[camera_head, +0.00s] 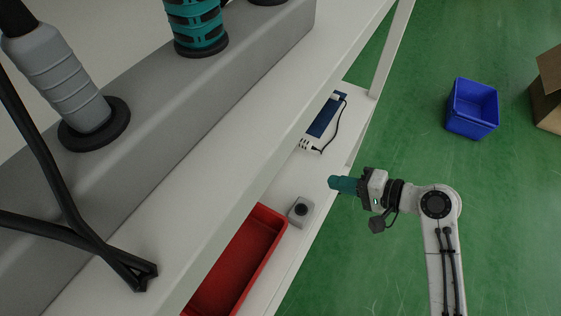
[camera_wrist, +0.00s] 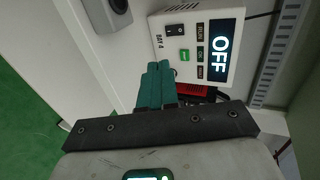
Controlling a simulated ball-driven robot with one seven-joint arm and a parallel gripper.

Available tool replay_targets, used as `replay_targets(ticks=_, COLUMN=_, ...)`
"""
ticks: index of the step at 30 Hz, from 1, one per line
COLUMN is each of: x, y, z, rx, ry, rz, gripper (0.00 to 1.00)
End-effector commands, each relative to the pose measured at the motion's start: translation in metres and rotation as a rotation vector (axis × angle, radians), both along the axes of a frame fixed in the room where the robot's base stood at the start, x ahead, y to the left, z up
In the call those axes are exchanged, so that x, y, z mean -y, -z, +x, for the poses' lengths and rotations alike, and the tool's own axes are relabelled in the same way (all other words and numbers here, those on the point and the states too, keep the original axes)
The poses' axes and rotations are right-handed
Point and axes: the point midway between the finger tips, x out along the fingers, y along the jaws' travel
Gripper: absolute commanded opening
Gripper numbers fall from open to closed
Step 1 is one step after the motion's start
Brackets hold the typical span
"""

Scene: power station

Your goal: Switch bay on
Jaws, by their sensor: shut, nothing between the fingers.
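A white control unit marked BAY 4 (camera_wrist: 165,38) shows in the wrist view. Its dark display (camera_wrist: 224,45) reads OFF in large bright letters. A black switch (camera_wrist: 178,29) and a green mark (camera_wrist: 184,55) are on its face, beside small dark labels. A white unit with a blue panel (camera_head: 327,115) and a cable shows on the lower shelf in the head view, likely the same unit. My gripper (camera_head: 335,184) points left at the shelf edge. Its teal fingers (camera_wrist: 155,82) are shut, empty, and overlap the unit's lower edge in the wrist view; contact cannot be told.
A small grey box with a round black top (camera_head: 300,211) sits near the shelf edge, close to a red bin (camera_head: 262,212). A blue crate (camera_head: 471,108) and a cardboard box (camera_head: 547,88) stand on the green floor. The floor right of the shelf is mostly clear.

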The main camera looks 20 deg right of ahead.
Motion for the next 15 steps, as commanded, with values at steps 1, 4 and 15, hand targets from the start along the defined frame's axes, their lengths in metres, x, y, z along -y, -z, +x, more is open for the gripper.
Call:
replay_targets(ticks=1, x=0.0008, y=0.0005, z=-0.0026, rx=-0.001, ry=0.0, rz=-0.002, gripper=0.0)
replay_targets(ticks=4, x=0.0011, y=-0.0007, z=-0.0033, rx=-0.001, ry=-0.001, rz=-0.003, gripper=0.0)
replay_targets(ticks=15, x=-0.0044, y=0.003, z=0.0047, rx=-0.001, ry=-0.003, rz=-0.002, gripper=0.0)
